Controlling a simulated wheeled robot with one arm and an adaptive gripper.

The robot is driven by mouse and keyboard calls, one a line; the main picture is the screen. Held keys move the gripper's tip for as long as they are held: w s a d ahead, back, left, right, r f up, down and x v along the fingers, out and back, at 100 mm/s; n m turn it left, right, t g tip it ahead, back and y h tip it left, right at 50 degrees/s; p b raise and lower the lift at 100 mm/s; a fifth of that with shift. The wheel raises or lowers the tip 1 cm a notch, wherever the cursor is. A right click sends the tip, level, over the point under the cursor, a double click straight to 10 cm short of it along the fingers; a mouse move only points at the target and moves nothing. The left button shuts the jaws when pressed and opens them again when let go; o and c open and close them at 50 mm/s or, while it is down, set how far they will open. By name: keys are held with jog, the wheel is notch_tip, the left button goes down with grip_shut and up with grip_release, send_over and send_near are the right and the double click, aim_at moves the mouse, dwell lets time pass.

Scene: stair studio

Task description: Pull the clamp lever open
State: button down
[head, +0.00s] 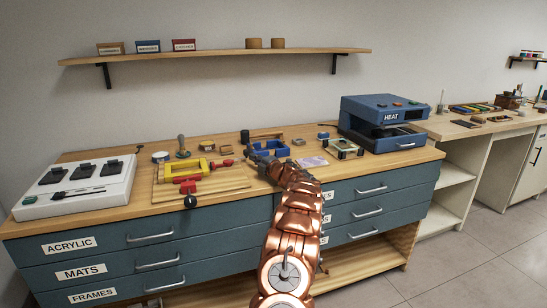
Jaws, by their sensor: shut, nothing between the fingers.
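A yellow clamp frame (188,170) with red parts lies on a slatted wooden board on the workbench, left of my arm. A red piece with a black knob (190,202) sticks out at the board's front edge; it looks like the clamp lever, but I cannot be sure. Another red handle-like piece (226,162) shows at the frame's right side. My gripper (260,160) is at the far end of my copper arm, right of the clamp and apart from it. It is shut and empty, small in view and close to a blue tray.
The blue tray (283,149) stands behind my gripper. A white panel with black levers (90,188) fills the bench's left end. A blue heat press (384,117) stands at the right. A small wheeled frame (345,147) is left of it. A wall shelf (220,54) hangs above.

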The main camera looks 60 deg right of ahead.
jog(key=shift+s+d+f, duration=0.15)
jog(key=shift+s+d, duration=0.25)
jog(key=shift+d, duration=0.25)
jog(key=shift+s+d+p, duration=0.1)
jog(key=shift+s+d, duration=0.3)
jog(key=shift+d, duration=0.3)
jog(key=shift+s+d+p, duration=0.1)
jog(key=shift+s+d, duration=0.35)
jog(key=shift+d, duration=0.3)
jog(key=shift+s+d+p, duration=0.1)
jog(key=shift+s+d, duration=0.3)
jog(key=shift+d, duration=0.3)
jog(key=shift+s+d, duration=0.1)
jog(key=shift+d, duration=0.05)
jog(key=shift+s+d+p, duration=0.35)
jog(key=shift+s+d, duration=0.05)
jog(key=shift+d, duration=0.25)
jog(key=shift+s, duration=0.1)
